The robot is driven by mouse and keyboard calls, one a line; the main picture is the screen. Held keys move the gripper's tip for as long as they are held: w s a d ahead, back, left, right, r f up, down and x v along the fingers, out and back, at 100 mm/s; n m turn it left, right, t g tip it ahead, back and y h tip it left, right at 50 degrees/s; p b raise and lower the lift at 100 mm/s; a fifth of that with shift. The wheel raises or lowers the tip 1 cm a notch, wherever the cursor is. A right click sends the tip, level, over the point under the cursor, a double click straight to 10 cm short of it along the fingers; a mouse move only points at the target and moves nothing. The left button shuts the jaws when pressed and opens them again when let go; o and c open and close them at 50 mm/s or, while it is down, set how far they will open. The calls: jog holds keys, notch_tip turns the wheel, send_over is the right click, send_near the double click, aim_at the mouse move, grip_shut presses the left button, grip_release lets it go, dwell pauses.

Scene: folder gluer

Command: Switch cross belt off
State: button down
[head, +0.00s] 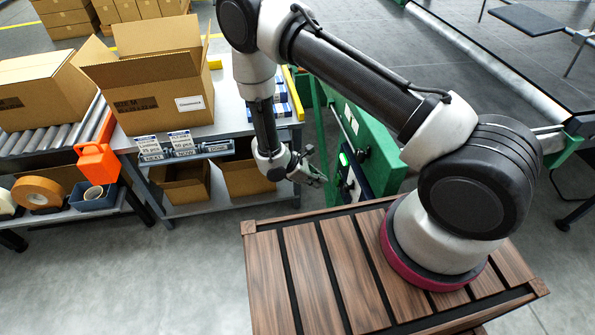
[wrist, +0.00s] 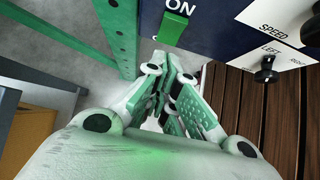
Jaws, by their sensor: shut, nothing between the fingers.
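A dark blue control panel (wrist: 215,25) on the green machine fills the top of the wrist view. It carries a green lever or block (wrist: 173,27) below a white "ON" label. A black knob (wrist: 265,72) sits on a white plate beside the words "SPEED" and "LEFT". No cross belt label is readable. In the head view the panel (head: 352,178) is seen edge-on, with a green lit spot (head: 343,158). My gripper (wrist: 172,72) is shut and empty, its tips just short of the panel below the green part. It also shows in the head view (head: 321,179), left of the panel.
A green machine frame (wrist: 117,35) stands close left of my gripper. A shelf table with cardboard boxes (head: 165,90) is left in the head view. My wooden-slatted base top is below. An orange holder (head: 97,163) stands further left.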

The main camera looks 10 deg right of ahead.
jog(key=v, duration=1)
jog(key=shift+r, duration=0.25)
